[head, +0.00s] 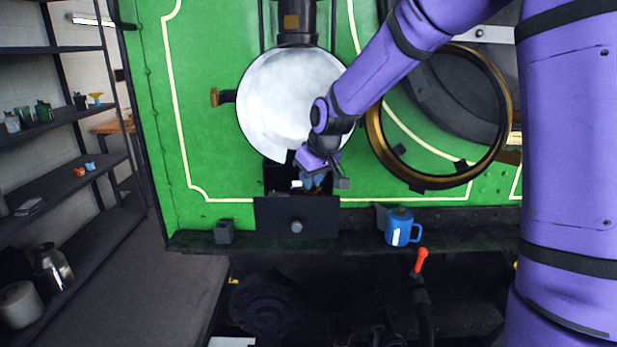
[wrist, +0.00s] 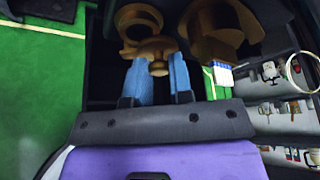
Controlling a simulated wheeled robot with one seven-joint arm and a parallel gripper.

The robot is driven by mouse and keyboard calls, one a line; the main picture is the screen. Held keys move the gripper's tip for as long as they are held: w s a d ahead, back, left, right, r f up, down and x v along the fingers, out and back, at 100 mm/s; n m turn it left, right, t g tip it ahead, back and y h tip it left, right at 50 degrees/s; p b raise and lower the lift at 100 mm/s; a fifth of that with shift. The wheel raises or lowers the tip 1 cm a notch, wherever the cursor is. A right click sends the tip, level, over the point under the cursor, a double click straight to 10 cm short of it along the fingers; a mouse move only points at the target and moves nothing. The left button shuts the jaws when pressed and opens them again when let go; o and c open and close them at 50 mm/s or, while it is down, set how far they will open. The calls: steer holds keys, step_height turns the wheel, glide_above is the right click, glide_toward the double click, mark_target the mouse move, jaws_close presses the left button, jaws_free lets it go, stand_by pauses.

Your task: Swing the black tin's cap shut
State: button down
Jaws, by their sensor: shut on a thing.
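My gripper (head: 314,182) reaches into a dark open box (head: 270,180) below the big pale round door in the head view. In the wrist view its two blue fingers (wrist: 160,72) are shut on a brass-coloured knob piece (wrist: 156,48). A brass-coloured ring (wrist: 138,14) lies just beyond the knob, and another rounded brass-coloured piece (wrist: 218,28) is to the right. Whether these belong to the tin's cap I cannot tell. A small black container (head: 223,232) stands on the ledge to the left. Which dark thing is the black tin is unclear, and no cap hinge shows.
A black panel with a grey knob (head: 296,226) is below my gripper. A blue mug (head: 400,228) stands on the ledge to the right, above a red-handled lever (head: 421,260). The pale round door (head: 280,95) is close above my wrist. Shelves (head: 70,185) stand far left.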

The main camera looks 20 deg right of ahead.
steer(key=n, duration=0.1)
steer(key=n+y, duration=0.1)
steer(key=n, duration=0.1)
steer(key=s+d+n, duration=0.1)
steer(key=shift+g+y, duration=0.3)
steer(key=shift+g, duration=0.1)
steer(key=n, duration=0.2)
steer(key=n+g, duration=0.1)
steer(key=d+n+y, duration=0.1)
steer(key=n, duration=0.1)
steer(key=shift+s+n+g, duration=0.3)
steer(key=shift+g, duration=0.1)
steer(key=c, duration=1)
jaws_free()
steer(key=v, duration=0.7)
steer(key=shift+r, duration=0.3)
steer(key=shift+d, duration=0.15)
